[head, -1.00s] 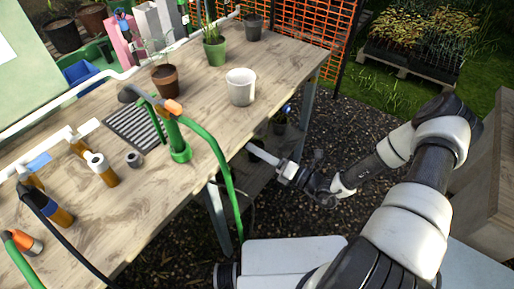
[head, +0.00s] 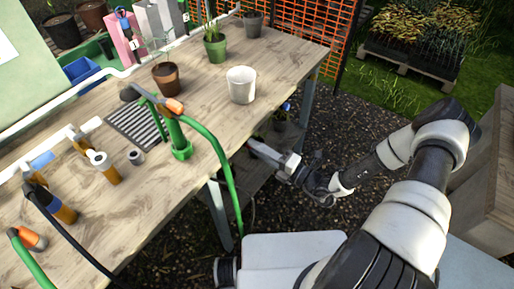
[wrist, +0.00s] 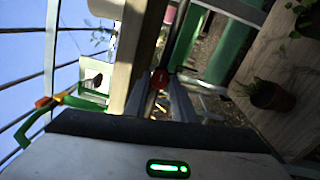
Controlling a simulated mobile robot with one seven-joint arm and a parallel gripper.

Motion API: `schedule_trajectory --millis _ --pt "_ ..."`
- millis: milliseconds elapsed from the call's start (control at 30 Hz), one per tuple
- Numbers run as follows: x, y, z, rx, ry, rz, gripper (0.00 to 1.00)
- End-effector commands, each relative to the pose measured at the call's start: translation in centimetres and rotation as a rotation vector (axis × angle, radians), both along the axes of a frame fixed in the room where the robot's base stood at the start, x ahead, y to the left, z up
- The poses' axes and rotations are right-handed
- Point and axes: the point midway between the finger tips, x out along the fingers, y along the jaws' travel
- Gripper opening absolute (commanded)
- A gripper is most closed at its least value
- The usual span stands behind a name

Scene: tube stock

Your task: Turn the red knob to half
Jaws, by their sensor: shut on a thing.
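The red knob (wrist: 159,78) shows in the wrist view as a small round red shape at the far end of my fingers. My gripper (wrist: 160,88) is shut on it, with a finger on either side. In the head view my gripper (head: 254,147) reaches left to the front edge of the wooden bench, at or just below the top. The knob is hidden there, and its markings and turn angle cannot be read in either view.
A lower shelf with plants is under the bench. Gravel lies in front.

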Motion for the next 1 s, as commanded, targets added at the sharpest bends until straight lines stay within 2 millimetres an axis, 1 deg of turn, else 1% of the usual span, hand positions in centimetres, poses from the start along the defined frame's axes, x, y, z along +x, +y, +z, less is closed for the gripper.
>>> schedule_trajectory --millis 200,233,300,333,600,733,867,1000 --pt "-0.1 0.0 0.0 -0.001 0.001 0.001 0.01" --pt "-0.1 0.0 0.0 -0.001 0.001 0.001 0.26" --pt "0.0 0.0 0.0 -0.001 0.001 0.001 0.38" --pt "0.0 0.0 0.0 -0.001 0.0 0.0 0.42" --pt "0.0 0.0 0.0 -0.001 0.0 0.0 0.42" --pt "-0.5 -0.7 0.0 -0.002 -0.001 0.0 0.42" --pt "-1.8 -2.5 -0.2 -0.004 -0.001 -0.004 0.42" --pt "-3.9 -5.1 -0.3 -0.002 0.002 -0.003 0.42"
